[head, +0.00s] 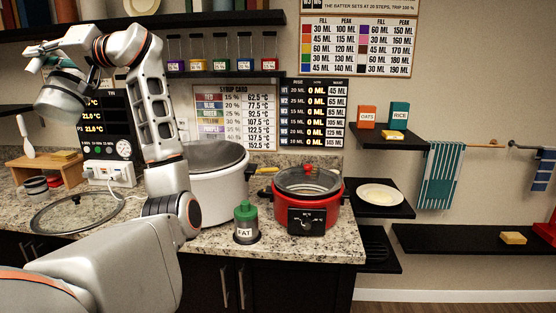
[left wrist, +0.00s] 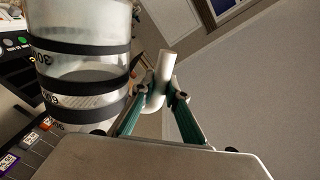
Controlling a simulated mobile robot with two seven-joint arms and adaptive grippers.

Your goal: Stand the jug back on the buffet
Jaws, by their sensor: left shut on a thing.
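The jug (left wrist: 80,70) is a translucent vessel with dark bands and printed marks, filling the left of the left wrist view. Its pale handle (left wrist: 166,68) lies between the teal fingers of my left gripper (left wrist: 155,92), which is shut on it. In the head view the jug (head: 62,100) appears tilted, raised at the upper left above the counter, with my left gripper (head: 62,64) beside its upper part. The granite counter (head: 300,245) is below. The jug's contents cannot be told. My right gripper is not in view.
A large white pot (head: 218,185), a green-capped jar (head: 246,222) and a red cooker (head: 307,200) stand on the counter. A glass lid (head: 78,213), small cups (head: 36,186) and a wooden stand (head: 70,174) occupy its left. A shelf (head: 225,75) with several jars hangs behind.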

